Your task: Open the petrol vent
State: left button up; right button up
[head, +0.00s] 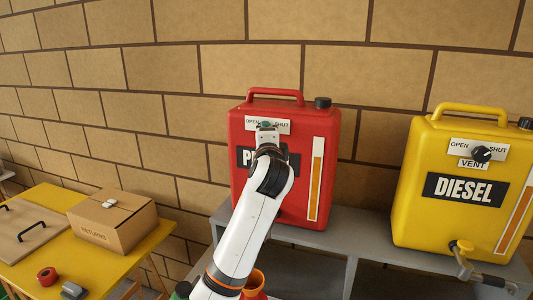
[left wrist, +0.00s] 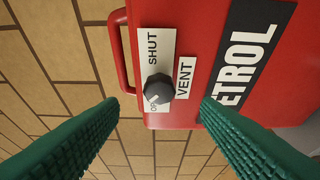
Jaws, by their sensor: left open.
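The red petrol can (head: 285,195) stands on a grey shelf, its label partly hidden by my left arm. Its vent is a dark knob (left wrist: 158,90) on a white plate (left wrist: 154,50) marked SHUT, OPEN and VENT, clear in the left wrist view. I cannot tell for sure which way the knob's pointer faces. My left gripper (head: 265,126) is in front of the plate and covers the knob in the head view. In the left wrist view its green fingers (left wrist: 152,108) are spread wide, with the knob between them in the picture and not gripped. My right gripper is not in view.
A yellow diesel can (head: 415,205) with its own vent knob (head: 481,154) and a tap (head: 462,247) stands to the right on the grey shelf (head: 375,238). A yellow table (head: 50,208) at left holds a cardboard box (head: 112,222) and a red roll (head: 46,275). A brick wall is behind.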

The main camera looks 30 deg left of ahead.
pick_arm(q)
jog(key=b+v, duration=0.1)
jog(key=v, duration=0.4)
dwell(0.4)
